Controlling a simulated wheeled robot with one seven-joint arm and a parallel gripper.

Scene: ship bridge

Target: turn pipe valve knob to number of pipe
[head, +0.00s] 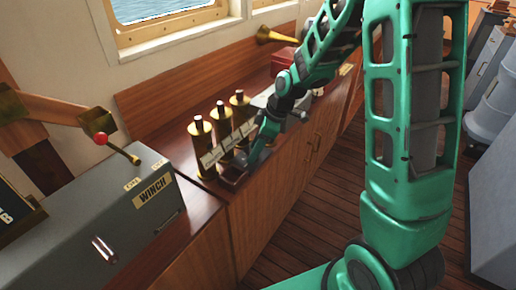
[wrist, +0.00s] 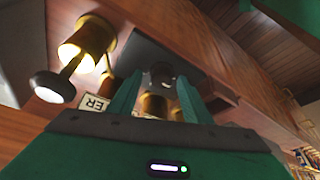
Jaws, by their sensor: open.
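One brass cylinder (wrist: 84,42) shows at the upper left there. Any pipe number or knob setting is unreadable.
A brass horn (head: 277,37) and a red box (head: 284,57) are farther along the counter (head: 215,191). Wooden floor (head: 290,235) is open on the right.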

